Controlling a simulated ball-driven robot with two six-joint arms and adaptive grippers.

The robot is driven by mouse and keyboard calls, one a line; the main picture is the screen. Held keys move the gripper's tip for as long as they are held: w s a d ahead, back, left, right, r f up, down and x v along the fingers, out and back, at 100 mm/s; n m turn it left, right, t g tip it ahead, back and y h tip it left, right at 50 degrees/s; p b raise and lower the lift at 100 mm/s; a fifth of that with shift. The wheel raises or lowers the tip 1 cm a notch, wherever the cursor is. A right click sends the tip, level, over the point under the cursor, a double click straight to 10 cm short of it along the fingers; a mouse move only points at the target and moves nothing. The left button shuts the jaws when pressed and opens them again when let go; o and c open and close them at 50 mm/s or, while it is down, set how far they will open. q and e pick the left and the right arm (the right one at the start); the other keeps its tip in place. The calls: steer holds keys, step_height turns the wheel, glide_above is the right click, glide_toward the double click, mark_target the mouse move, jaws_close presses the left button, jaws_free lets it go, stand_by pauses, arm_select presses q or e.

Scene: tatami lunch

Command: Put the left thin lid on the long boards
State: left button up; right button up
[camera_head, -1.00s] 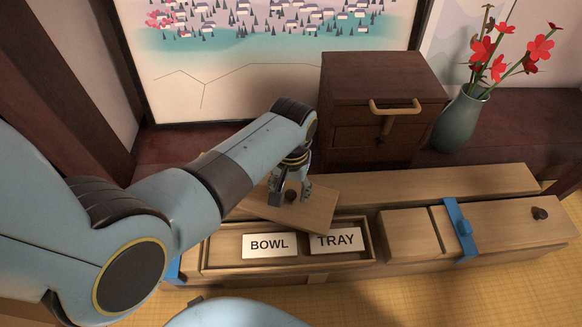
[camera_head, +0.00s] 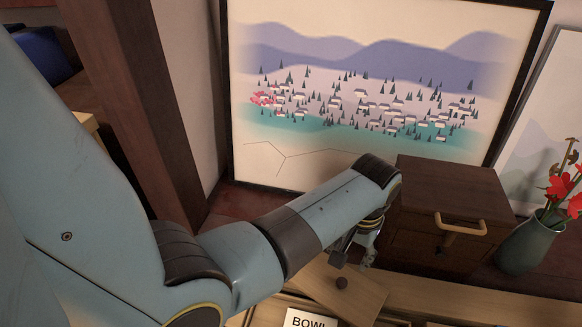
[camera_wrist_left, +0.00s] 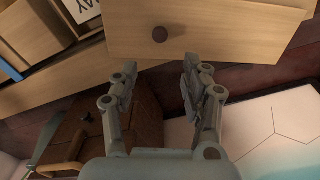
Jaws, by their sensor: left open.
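My right gripper is out of view.
A dark wooden drawer box (camera_head: 450,205) with a tan handle stands close to the right of my left gripper. A vase (camera_head: 530,243) with red flowers is farther right. The framed picture (camera_head: 350,100) rises behind. A BOWL label (camera_head: 308,319) shows at the bottom edge.

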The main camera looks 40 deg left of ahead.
arm_select(q)
steer(key=s+a, duration=0.3)
steer(key=s, duration=0.4)
steer(key=s+a, duration=0.4)
steer(key=s, duration=0.2)
steer(key=s+a+r+m+t, duration=0.1)
steer(key=s+r+m, duration=0.1)
steer(key=s+r, duration=0.4)
steer(key=s, duration=0.5)
steer(key=shift+a+r+m+t, duration=0.25)
steer(key=shift+a+m+t, duration=0.05)
steer(key=shift+a+t, duration=0.1)
